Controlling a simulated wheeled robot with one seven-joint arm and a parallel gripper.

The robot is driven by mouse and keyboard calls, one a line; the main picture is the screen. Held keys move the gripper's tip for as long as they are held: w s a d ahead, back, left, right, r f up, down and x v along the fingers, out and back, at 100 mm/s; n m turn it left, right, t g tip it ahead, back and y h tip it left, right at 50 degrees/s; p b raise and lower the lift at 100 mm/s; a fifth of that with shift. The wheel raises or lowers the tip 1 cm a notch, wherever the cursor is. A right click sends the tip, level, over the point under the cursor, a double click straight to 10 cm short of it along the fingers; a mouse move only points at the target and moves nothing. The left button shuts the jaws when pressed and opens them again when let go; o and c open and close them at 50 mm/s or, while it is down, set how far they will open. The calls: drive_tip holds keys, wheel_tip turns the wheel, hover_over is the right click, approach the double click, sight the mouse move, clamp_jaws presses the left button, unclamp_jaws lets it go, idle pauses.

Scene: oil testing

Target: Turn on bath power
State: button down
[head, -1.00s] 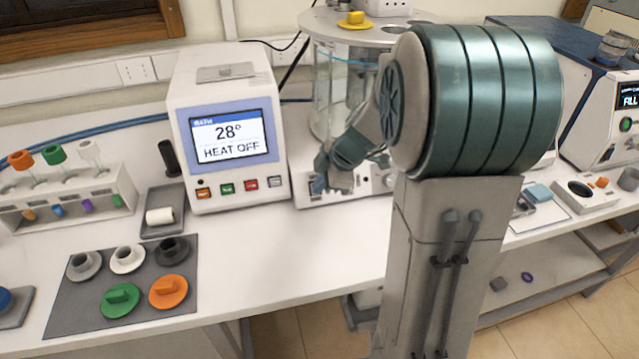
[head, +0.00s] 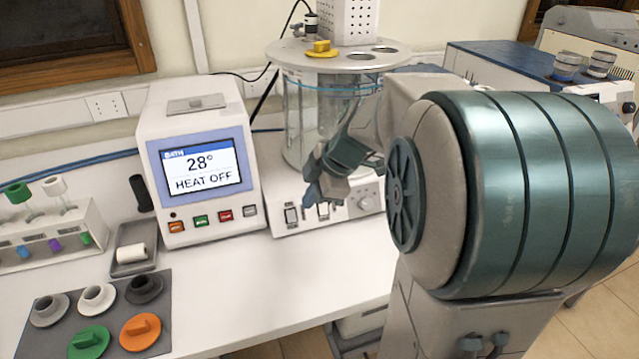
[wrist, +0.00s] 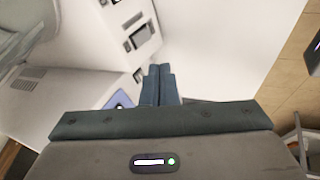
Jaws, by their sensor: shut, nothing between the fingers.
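The bath (head: 345,195) has a clear glass vessel (head: 300,130) on a white base. The base's front panel carries a left rocker switch (head: 291,216), a second switch (head: 323,210) and a round knob (head: 367,202). The bath's control box (head: 160,225) stands to its left, its lit screen (head: 200,169) reading 28° and HEAT OFF. My gripper (head: 311,196) is shut and empty, just in front of the panel above the two switches. In the wrist view its closed fingertips (wrist: 160,72) point toward the white panel. I cannot tell whether they touch it, or which way the switches are set.
Coloured buttons (head: 201,221) line the control box's lower front. A grey tray (head: 120,262) and a dark mat (head: 60,330) with several stoppers lie to the left, beside a tube rack (head: 40,240). Bare white tabletop (head: 270,285) lies before the bath. My arm blocks the right side.

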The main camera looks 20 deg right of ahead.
drive_tip(key=v, duration=0.4)
drive_tip(key=shift+w+a+r, duration=0.1)
drive_tip(key=shift+w+r, duration=0.1)
drive_tip(key=shift+r, duration=0.35)
drive_tip(key=s+a+f+m+h, duration=0.2)
drive_tip(key=s+a+f+m, duration=0.1)
drive_tip(key=s+m, duration=0.5)
drive_tip(key=s+a+f+m+g+h, duration=0.1)
drive_tip(key=s+a+f+m, duration=0.2)
drive_tip(key=s+f+m, duration=0.2)
drive_tip(key=s+m, duration=0.3)
drive_tip(key=shift+a+m+h, duration=0.25)
drive_tip(key=shift+m+h, duration=0.05)
drive_tip(key=shift+h, duration=0.1)
drive_tip(key=shift+f, duration=0.1)
